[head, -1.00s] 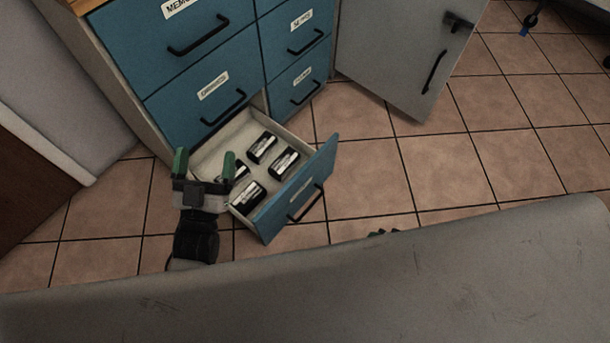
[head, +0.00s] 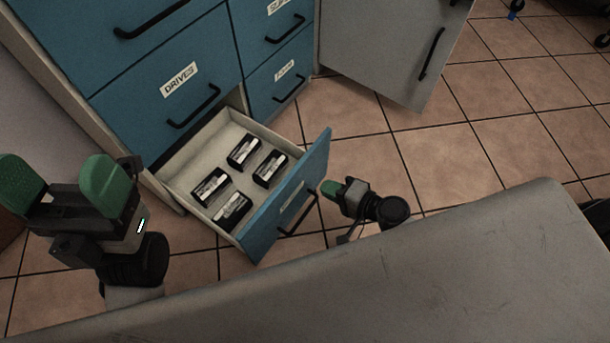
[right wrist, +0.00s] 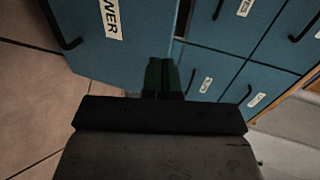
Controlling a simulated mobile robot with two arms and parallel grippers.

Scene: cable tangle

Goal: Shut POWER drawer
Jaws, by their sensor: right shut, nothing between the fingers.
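The POWER drawer (head: 262,226) is the pulled-out bottom drawer of the blue cabinet. It stands well open, with several black battery-like packs inside. In the right wrist view its blue front (right wrist: 135,58) shows part of its label, "WER". My right gripper (head: 331,188) is shut and empty, just outside the drawer front, near its right end and handle (head: 299,215). The shut fingers also show in the right wrist view (right wrist: 162,74), over the front's edge. I cannot tell whether they touch it. My left gripper (head: 65,185) is open and empty, left of the drawer.
The DRIVES drawer (head: 150,105) and the other cabinet drawers are shut. A grey door (head: 385,55) with a black handle stands right of the cabinet. Tiled floor (head: 450,150) is clear on the right. A grey surface (head: 400,270) fills the foreground.

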